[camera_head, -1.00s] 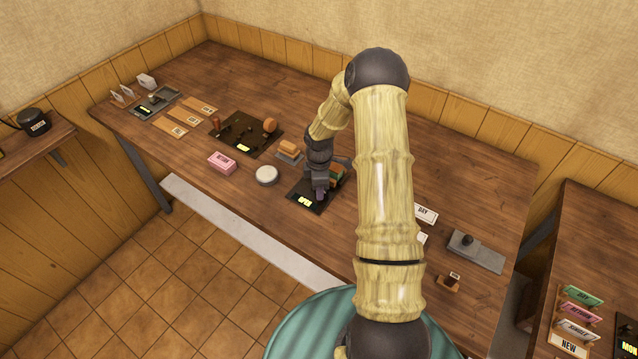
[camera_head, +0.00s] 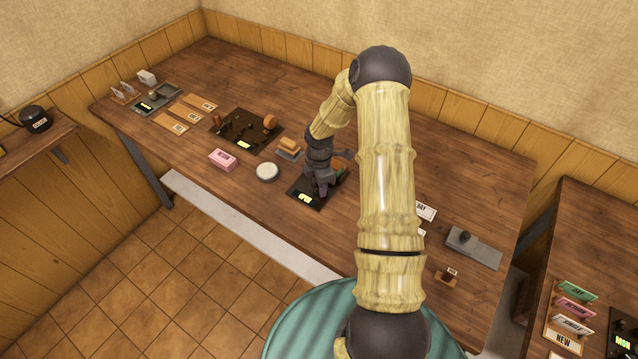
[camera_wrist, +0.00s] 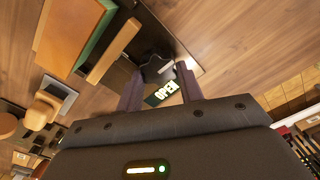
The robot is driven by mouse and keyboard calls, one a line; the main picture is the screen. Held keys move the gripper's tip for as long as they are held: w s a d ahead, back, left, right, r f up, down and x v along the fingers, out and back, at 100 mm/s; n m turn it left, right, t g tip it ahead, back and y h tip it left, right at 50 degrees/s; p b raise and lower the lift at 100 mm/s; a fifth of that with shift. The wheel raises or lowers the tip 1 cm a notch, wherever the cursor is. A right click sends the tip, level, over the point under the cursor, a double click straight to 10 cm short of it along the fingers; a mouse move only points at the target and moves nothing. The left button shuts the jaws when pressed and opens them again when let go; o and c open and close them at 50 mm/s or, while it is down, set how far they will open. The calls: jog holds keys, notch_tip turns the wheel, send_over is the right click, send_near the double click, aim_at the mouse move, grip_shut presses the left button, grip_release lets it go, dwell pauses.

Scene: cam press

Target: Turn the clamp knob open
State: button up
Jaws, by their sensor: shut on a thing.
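My gripper (camera_head: 319,190) is low over the dark clamp plate (camera_head: 301,203) in the middle of the bench. In the wrist view, my two fingers (camera_wrist: 157,70) stand either side of the dark, lobed clamp knob (camera_wrist: 152,68) and are shut on it. A lit label reading OPEN (camera_wrist: 165,92) shows beside the knob in the wrist view. In the head view the lit label (camera_head: 305,197) shows just left of my gripper. There my gripper hides the knob.
A wooden block with a green layer (camera_wrist: 75,35) is close to my left finger in the wrist view. In the head view a white round disc (camera_head: 267,172), a pink box (camera_head: 223,159) and a wooden-topped block (camera_head: 289,146) stand to the left.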

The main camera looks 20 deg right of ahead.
jog(key=o, duration=1)
notch_tip(320, 180, up, 18)
jog(key=b, duration=0.1)
jog(key=shift+f+b, duration=0.25)
jog(key=shift+b, duration=0.15)
jog(key=s+a+r+m+t, duration=0.1)
jog(key=s+a+r+m, duration=0.1)
jog(key=s+a+m, duration=0.3)
jog(key=s+a+r+m+t, duration=0.1)
jog(key=s+a+r+m, duration=0.2)
jog(key=s+m, duration=1)
jog(key=shift+s+a+t, duration=0.3)
jog(key=shift+s+a, duration=0.85)
